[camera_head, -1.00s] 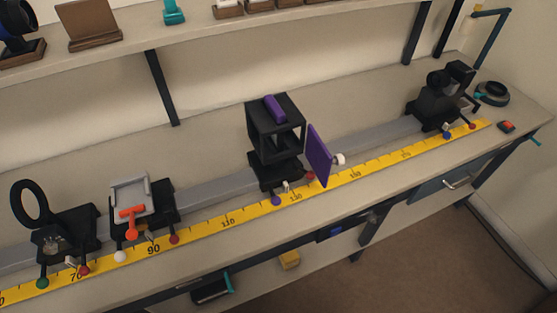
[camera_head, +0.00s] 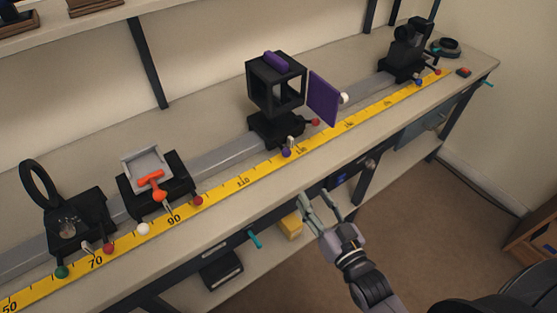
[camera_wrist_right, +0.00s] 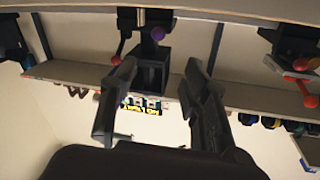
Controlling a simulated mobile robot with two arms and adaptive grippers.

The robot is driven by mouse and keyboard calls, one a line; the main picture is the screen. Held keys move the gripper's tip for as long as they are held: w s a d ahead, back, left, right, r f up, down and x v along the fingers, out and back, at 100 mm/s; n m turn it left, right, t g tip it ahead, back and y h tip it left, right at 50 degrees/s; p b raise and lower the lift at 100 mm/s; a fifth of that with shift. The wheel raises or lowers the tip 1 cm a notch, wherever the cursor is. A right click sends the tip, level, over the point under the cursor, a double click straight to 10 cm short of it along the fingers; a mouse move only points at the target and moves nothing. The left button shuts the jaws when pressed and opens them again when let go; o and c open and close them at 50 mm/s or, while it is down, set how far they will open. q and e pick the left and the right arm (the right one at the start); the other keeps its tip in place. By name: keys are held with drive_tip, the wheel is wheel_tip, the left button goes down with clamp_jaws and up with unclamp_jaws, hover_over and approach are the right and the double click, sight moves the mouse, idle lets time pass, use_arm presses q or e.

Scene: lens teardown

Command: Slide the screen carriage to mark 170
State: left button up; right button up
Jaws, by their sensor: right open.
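Several black carriages stand on a grey rail behind a yellow scale. I cannot tell for certain which is the screen carriage. One (camera_head: 277,130) bears an open black cage with a purple flap and stands near mark 130. Another (camera_head: 155,183) bears a grey frame with an orange lever near mark 90. A ring carriage (camera_head: 77,220) stands near mark 70. Mark 170 (camera_head: 393,100) lies towards the right end of the scale (camera_head: 222,193). My right gripper (camera_head: 316,195) is open and empty in front of the bench edge, apart from every carriage. My left gripper is out of view.
A dark device (camera_head: 406,60) stands on the rail's far right end, with a round dark object (camera_head: 446,47) behind it. A yellow block (camera_head: 291,224) lies on the lower shelf. The rail is clear between the cage carriage and the far device.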

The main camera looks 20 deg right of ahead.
sight(289, 156)
drive_tip(key=w, duration=0.5)
drive_tip(key=w+a, duration=0.1)
drive_tip(key=w, duration=0.5)
drive_tip(key=w+a+p, duration=0.1)
drive_tip(key=w, duration=0.5)
drive_tip(key=shift+w+a+f, duration=0.1)
drive_tip(key=shift+w+a, duration=0.05)
clamp_jaws()
